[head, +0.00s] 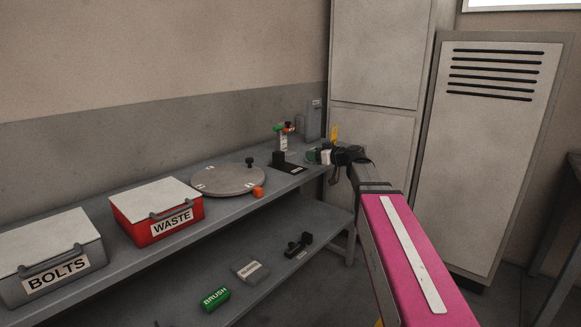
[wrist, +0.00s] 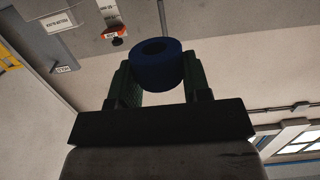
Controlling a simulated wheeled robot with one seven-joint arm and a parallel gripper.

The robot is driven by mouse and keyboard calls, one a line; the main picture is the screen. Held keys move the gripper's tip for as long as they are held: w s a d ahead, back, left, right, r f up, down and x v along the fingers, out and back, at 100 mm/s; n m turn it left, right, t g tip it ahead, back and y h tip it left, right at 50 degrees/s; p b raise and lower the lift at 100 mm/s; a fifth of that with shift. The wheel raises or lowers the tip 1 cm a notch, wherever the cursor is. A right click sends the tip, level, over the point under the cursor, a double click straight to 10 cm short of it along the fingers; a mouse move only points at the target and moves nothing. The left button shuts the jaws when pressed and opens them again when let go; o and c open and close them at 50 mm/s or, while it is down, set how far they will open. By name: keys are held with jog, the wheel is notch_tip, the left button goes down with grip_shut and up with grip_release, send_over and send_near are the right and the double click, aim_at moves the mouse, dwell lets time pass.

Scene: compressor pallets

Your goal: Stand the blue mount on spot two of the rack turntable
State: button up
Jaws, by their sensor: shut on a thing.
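The blue mount (wrist: 158,72) is a short, thick cylinder with a round hole, seen in the wrist view. It sits between the two green fingers of my gripper (wrist: 158,82), which is shut on it. In the head view my gripper (head: 320,156) is small and dark at the far right end of the bench, and the mount cannot be made out there. The rack turntable (head: 225,182) is a round grey disc on the bench, left of my gripper and apart from it. It has small pale marks, a black knob (head: 250,161) and an orange tab (head: 258,192) at its edge.
A black block on a dark plate (head: 287,164) stands between turntable and gripper. A red WASTE bin (head: 170,225) and grey BOLTS bin (head: 70,278) stand left of the turntable. A green brush box (head: 215,299) lies on the lower shelf. Tall cabinets (head: 485,150) stand at right.

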jog(key=w+a+f, duration=0.1)
jog(key=w+a, duration=0.1)
jog(key=w+a+f, duration=0.1)
jog(key=a+f, duration=0.1)
jog(key=w+a+f, duration=0.1)
jog(key=w+a, duration=0.1)
jog(key=a, duration=0.1)
jog(key=shift+w+f, duration=0.3)
jog(key=w+a+f, duration=0.2)
jog(key=shift+a, duration=0.3)
jog(key=shift+s+f, duration=0.1)
jog(key=shift+f, duration=0.05)
jog(key=o, duration=0.9)
